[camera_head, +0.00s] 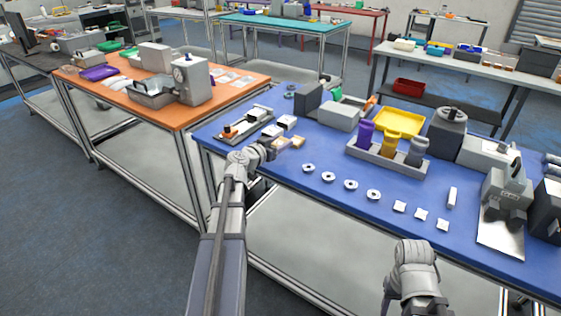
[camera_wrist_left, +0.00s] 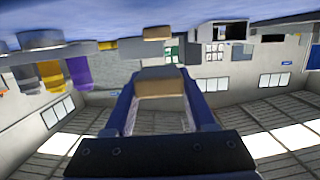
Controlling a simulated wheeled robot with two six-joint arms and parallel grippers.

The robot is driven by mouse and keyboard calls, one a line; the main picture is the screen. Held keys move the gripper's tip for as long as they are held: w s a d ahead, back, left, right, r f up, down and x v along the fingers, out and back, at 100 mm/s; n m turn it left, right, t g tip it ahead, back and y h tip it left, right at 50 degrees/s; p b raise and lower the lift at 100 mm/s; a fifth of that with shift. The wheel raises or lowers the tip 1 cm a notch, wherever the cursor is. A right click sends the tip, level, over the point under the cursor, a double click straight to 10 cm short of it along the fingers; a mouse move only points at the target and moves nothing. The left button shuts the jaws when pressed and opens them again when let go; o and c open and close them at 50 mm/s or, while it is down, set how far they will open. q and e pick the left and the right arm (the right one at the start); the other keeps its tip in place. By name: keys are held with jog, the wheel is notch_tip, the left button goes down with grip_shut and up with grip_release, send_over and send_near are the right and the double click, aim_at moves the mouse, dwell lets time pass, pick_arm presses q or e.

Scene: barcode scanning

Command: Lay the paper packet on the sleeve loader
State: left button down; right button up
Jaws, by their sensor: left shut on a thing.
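My left gripper (camera_head: 270,148) is over the left end of the blue table. In the left wrist view its fingers (camera_wrist_left: 160,88) are shut on a small tan packet with a greyish top (camera_wrist_left: 160,88). The same packet seems to show just past the fingertips in the head view (camera_head: 281,142). A long grey device with orange and dark parts (camera_head: 246,124), apparently the sleeve loader, lies just beyond the gripper. Another tan packet (camera_head: 298,142) lies to the right. My right arm shows at the bottom right; its fingers do not show.
On the blue table (camera_head: 325,205) are small white boxes (camera_head: 287,122), several round discs (camera_head: 351,185), white squares (camera_head: 421,214), a rack of coloured bottles (camera_head: 375,156) and a yellow tray (camera_head: 398,122).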

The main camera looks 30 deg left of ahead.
aim_at(280, 158)
pick_arm(q)
jog(key=shift+f, duration=0.1)
notch_tip(280, 158, down, 4)
jog(key=b, duration=0.4)
jog(key=shift+f, duration=0.25)
jog(key=shift+f+b, duration=0.3)
jog(key=shift+b, duration=0.2)
jog(key=shift+c, duration=1.1)
grip_release()
jog(key=shift+r, duration=0.1)
